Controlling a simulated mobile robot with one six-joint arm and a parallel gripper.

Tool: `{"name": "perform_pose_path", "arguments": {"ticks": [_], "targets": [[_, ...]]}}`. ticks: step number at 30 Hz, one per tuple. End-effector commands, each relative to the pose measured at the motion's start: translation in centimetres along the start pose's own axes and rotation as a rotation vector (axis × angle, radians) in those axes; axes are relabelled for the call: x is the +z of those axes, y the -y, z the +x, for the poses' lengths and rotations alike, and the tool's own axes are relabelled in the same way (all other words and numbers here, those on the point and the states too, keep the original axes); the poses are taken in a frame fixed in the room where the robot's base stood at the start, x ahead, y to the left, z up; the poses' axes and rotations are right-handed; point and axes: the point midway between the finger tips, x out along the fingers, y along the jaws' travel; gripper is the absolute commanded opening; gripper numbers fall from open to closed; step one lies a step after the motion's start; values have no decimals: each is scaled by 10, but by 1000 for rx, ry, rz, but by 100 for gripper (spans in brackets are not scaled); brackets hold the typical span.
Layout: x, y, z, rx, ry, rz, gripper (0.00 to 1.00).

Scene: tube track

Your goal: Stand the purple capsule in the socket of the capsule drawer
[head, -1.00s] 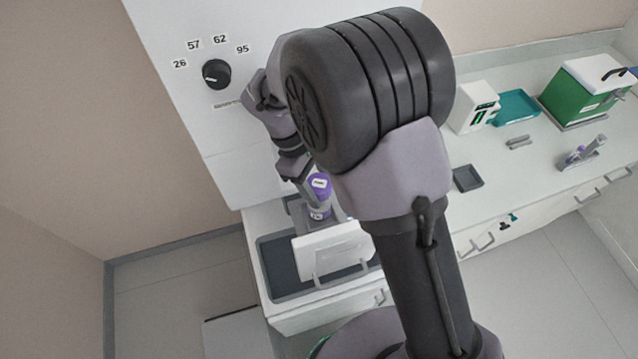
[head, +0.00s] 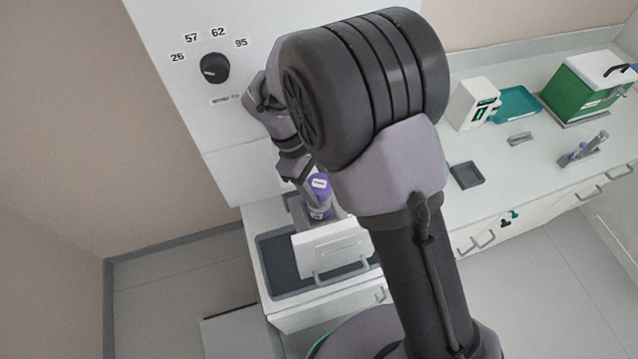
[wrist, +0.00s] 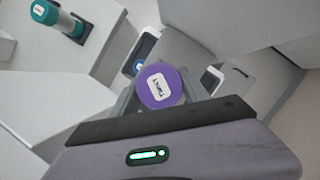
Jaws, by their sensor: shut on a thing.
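The purple capsule (head: 319,186), with a white label on its cap, is upright over the open capsule drawer (head: 333,251) in the head view. My gripper (head: 303,180) is shut on it, partly hidden by my arm. The wrist view shows the capsule's purple cap (wrist: 160,87) from above, between the jaws. A grey block (head: 303,213) in the drawer, likely the socket, is at the capsule's lower end. I cannot tell whether the capsule is fully seated in it.
A white panel with a dial (head: 215,68) rises behind the drawer. A teal-capped capsule (wrist: 46,12) shows in the wrist view. The counter at right holds a green box (head: 588,88), a teal tray (head: 514,104) and a small dark tray (head: 467,175).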

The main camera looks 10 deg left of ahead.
Motion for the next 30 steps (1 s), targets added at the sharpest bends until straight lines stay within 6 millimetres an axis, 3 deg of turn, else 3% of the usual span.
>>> {"name": "perform_pose_path", "arguments": {"ticks": [19, 20, 21, 24, 30], "targets": [[-5, 0, 12, 1, -1, 0, 4], [-5, 0, 12, 1, -1, 0, 55], [-5, 0, 12, 1, -1, 0, 63], [-5, 0, 12, 1, -1, 0, 78], [-5, 0, 12, 0, -1, 0, 78]]}}
